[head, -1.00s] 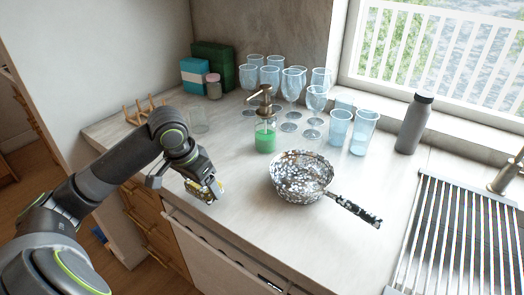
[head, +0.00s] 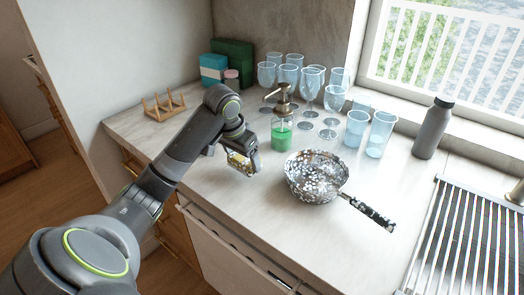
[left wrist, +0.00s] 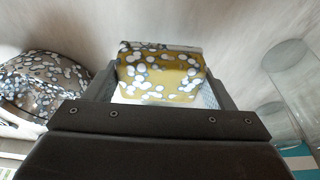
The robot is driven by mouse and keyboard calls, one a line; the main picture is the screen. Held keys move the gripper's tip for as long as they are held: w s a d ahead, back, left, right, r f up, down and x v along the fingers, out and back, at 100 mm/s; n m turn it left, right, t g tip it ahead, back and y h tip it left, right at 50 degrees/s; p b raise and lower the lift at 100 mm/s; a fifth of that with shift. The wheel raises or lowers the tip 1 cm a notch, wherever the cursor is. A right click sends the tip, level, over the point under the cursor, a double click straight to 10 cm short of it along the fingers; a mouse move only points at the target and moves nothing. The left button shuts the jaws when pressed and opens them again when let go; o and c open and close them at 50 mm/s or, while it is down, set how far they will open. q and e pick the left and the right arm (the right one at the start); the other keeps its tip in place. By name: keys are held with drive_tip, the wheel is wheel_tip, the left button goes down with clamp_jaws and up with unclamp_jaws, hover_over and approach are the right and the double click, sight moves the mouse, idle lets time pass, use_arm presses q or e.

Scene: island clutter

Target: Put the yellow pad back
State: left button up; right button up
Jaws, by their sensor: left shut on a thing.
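The yellow pad (left wrist: 160,75), spotted with white and grey, is between the fingers of my left gripper (head: 242,164), which is shut on it. In the head view the pad (head: 239,161) shows at the gripper's tip, over the front part of the counter. It is left of the spotted pan and in front of the green soap dispenser. I cannot tell how far above the counter it is. My right gripper is not in view.
The spotted pan (head: 315,180) has its handle pointing right. A soap dispenser (head: 282,135) and several glasses (head: 309,85) stand behind. A wooden rack (head: 163,106) sits at the left, a bottle (head: 433,130) and drying rack (head: 462,240) at the right. The front counter (head: 260,215) is clear.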

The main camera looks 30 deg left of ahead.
use_arm(q)
hover_over(264, 160)
drive_tip(key=s, duration=0.2)
drive_tip(key=shift+a+p, duration=0.1)
drive_tip(key=shift+p, duration=0.25)
drive_tip(key=shift+w+f+p, duration=0.6)
drive_tip(key=shift+f+p, duration=0.35)
drive_tip(key=shift+p, duration=0.2)
drive_tip(key=shift+s+f, duration=0.1)
drive_tip(key=shift+f, duration=0.5)
drive_tip(key=shift+f, duration=0.15)
drive_tip(key=o, duration=0.9)
